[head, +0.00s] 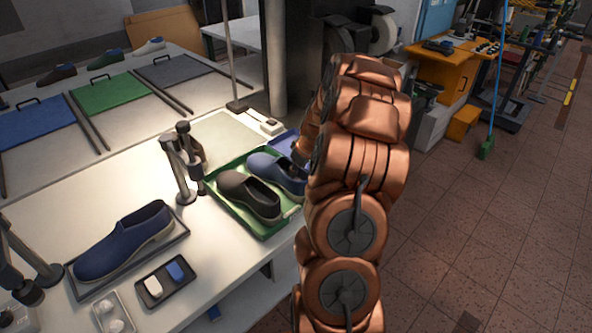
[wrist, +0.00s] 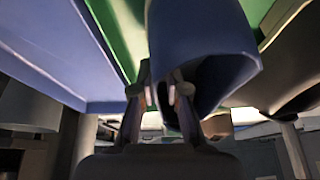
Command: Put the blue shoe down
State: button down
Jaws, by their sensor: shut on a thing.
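The blue shoe (head: 272,170) is over the green tray (head: 238,222), beside a dark brown shoe (head: 248,196). In the wrist view the blue shoe (wrist: 200,35) fills the upper middle, with its opening facing me. My gripper (wrist: 163,92) is shut on the rim of that opening, one finger outside and one inside. I cannot tell whether the shoe's sole touches the tray.
A blue tray (head: 284,141) adjoins the green tray at the back right. Another blue shoe (head: 125,243) sits on a dark tray at the left. A small tray (head: 165,283) lies near the front.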

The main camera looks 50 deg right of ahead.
jog(key=c, duration=1.2)
grip_release()
jog(key=shift+r, duration=0.15)
jog(key=b+v, duration=0.3)
jog(key=v, duration=0.8)
jog(key=shift+s+r+b, duration=0.15)
jog(key=shift+r+b, duration=0.15)
jog(key=shift+r, duration=0.1)
jog(key=s+a+r+n+g+y, duration=0.1)
jog(key=s+a, duration=0.1)
jog(key=a, duration=1)
jog(key=s+a+r+g+y, duration=0.1)
jog(key=s+a+g, duration=0.15)
jog(key=a, duration=1.05)
jog(key=shift+s+a+f+m+g+h, duration=0.1)
jog(key=shift+s+a+f+g+h, duration=0.35)
jog(key=shift+s+a, duration=2.35)
jog(key=shift+s+a+f+m+g+h, duration=0.15)
jog(key=shift+s+a+f+g, duration=0.75)
jog(key=shift+s, duration=3.35)
jog(key=shift+s+a+r+m+g+h, duration=0.15)
jog(key=shift+s+a+h, duration=0.25)
jog(key=shift+s+a, duration=2.6)
jog(key=shift+s+d, duration=0.5)
jog(key=shift+d, duration=0.05)
